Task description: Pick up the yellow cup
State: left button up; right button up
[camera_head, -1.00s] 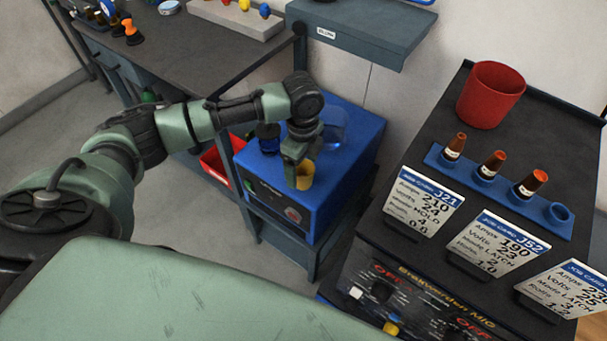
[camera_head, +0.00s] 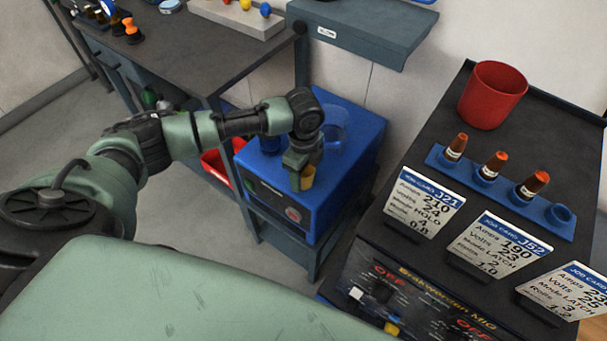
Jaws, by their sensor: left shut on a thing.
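The yellow cup (camera_head: 308,178) is small and partly hidden behind my left gripper's fingers. It is over the front part of the blue machine's top, and I cannot tell whether it touches the surface. My left gripper (camera_head: 298,176) points down and is shut on the yellow cup. My right gripper is not in view.
The blue machine (camera_head: 265,195) carries a clear blue container (camera_head: 334,136) and a dark blue item (camera_head: 270,146) beside the gripper. A black welder top at right holds a red cup (camera_head: 492,95), a blue rack (camera_head: 503,193) and job cards. A grey shelf (camera_head: 360,28) hangs behind.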

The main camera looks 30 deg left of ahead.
pick_arm(q)
jog(key=shift+r, duration=0.1)
notch_tip(320, 180, up, 20)
jog(key=p, duration=0.1)
jog(key=s+d+r+n+p, duration=0.1)
jog(key=s+d+n, duration=0.1)
jog(key=s+n, duration=0.4)
jog(key=s+d+r+n+p, duration=0.1)
jog(key=s+n, duration=0.5)
jog(key=n, duration=0.6)
jog(key=shift+d+r+n+p, duration=0.3)
jog(key=shift+d+r+n, duration=0.15)
jog(key=shift+d, duration=0.7)
